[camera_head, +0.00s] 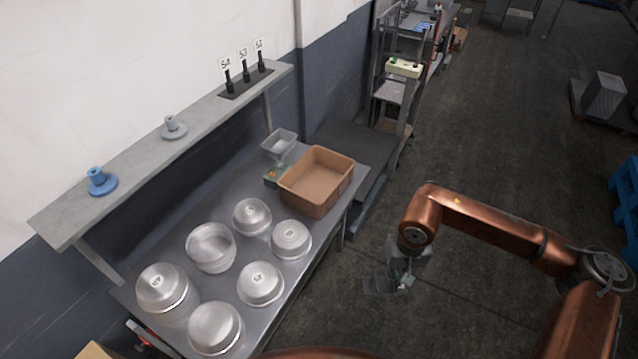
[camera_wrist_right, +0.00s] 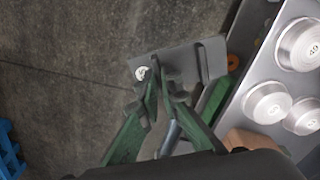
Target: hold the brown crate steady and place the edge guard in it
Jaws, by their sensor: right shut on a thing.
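The brown crate (camera_head: 318,184) stands upright at the right end of the steel table and looks empty; part of it seems to show at the lower edge of the right wrist view (camera_wrist_right: 252,141). My right gripper (camera_head: 401,281) is over the floor to the right of the table, apart from the crate. In the right wrist view, my right gripper (camera_wrist_right: 163,84) is shut on a flat dark grey piece with a raised ridge, likely the edge guard (camera_wrist_right: 198,62). In the head view this piece is faint against the floor. My left gripper is not in view.
Several metal pans (camera_head: 259,284) stand on the steel table (camera_head: 222,267). A small grey bin (camera_head: 279,141) and a small green item (camera_head: 272,178) sit beside the crate. A shelf (camera_head: 150,150) runs above the table's back.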

